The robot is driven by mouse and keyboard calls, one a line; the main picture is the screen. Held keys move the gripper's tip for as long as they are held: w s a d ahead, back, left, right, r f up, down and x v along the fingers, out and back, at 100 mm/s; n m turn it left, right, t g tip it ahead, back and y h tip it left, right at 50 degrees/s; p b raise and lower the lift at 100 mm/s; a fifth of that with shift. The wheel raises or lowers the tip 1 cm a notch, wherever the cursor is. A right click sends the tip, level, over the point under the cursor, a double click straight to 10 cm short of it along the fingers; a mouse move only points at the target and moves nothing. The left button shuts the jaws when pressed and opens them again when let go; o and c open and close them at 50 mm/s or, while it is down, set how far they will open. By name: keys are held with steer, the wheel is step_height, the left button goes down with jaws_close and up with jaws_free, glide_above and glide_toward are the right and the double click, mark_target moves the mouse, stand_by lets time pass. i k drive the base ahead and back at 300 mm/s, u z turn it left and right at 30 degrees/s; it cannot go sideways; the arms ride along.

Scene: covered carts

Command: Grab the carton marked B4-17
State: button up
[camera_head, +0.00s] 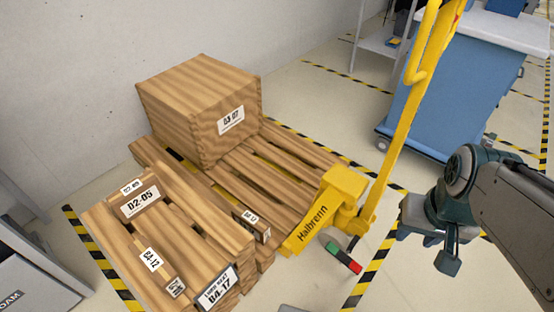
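A small long carton (153,262) lies at the lower left among wood-grained pieces. Its slanted white label looks like B4-12 or B4-17; I cannot tell which. A front label (217,288) at the bottom seems to read B4-17, with a smaller line above it. It is on the front edge of the wood-grained stack, and I cannot tell whether that part is a carton. A carton marked D2-05 (138,200) lies behind. My gripper (447,262) hangs at the right over the floor, well away from the cartons. Its fingers are too unclear to judge.
A large crate (185,105) sits on the wooden slatted pallet (285,158). A small labelled box (250,222) lies near the pallet's front. A yellow pallet truck (345,185) marked Halbrenn stands between my gripper and the cartons. A blue covered cart (465,85) stands behind.

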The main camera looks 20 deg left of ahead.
mark_target(258, 227)
steer(key=i, duration=0.5)
steer(key=u, duration=1.9)
steer(key=i, duration=0.5)
